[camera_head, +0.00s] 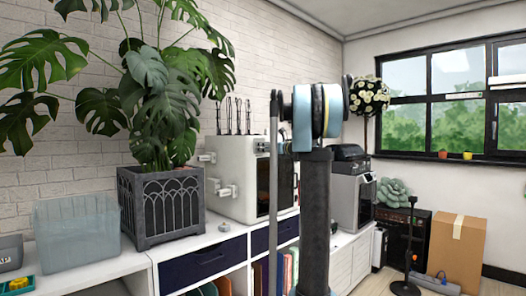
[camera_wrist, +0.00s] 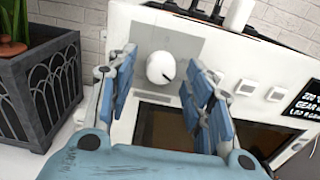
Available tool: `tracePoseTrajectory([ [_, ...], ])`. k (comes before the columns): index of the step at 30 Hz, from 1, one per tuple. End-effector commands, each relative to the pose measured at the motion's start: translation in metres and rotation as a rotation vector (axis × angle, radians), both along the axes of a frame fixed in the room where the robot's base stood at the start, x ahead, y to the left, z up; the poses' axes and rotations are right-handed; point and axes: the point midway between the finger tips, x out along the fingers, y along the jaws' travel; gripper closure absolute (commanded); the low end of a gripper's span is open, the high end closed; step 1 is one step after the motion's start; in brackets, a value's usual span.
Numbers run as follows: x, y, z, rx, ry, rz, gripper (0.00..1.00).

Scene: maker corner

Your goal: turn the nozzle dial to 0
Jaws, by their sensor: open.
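In the wrist view, a round white dial (camera_wrist: 160,67) sits on a grey plate (camera_wrist: 185,43) on the front of a white machine (camera_wrist: 120,22). A small dark mark shows near the dial's lower right; I cannot read any numbers around it. My gripper (camera_wrist: 158,72) is open, with one blue-padded finger on each side of the dial. Gaps show between the dial and both fingers. In the head view, a white machine (camera_head: 236,165) stands on the white shelf unit, partly hidden by my arm; the dial and my gripper cannot be made out there.
A large plant in a dark grey planter (camera_head: 162,205) stands left of the machine; the planter also shows in the wrist view (camera_wrist: 40,85). Square white buttons (camera_wrist: 247,88) and a black sign (camera_wrist: 305,100) are on the right. A dark window (camera_wrist: 165,130) lies below the dial.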

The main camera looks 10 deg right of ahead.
Motion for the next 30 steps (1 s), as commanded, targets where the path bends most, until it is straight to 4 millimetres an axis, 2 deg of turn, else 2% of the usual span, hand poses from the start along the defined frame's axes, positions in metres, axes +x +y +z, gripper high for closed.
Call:
tracePoseTrajectory([
  [10, 0.0029, 0.002, -0.0001, 0.0, 0.0, 0.0, 0.53],
  [11, 0.0029, 0.002, -0.0001, 0.0, 0.0, 0.0, 0.57],
  [16, 0.0028, 0.0019, -0.0001, 0.0, 0.0, 0.0, 0.96],
  [18, 0.0028, 0.0019, -0.0001, 0.0, 0.0, 0.0, 0.97],
  [19, 0.0024, 0.0086, 0.0, 0.0, 0.0, 0.002, 0.97],
  [30, 0.0027, 0.0024, -0.0001, -0.058, -0.042, 0.001, 0.97],
])
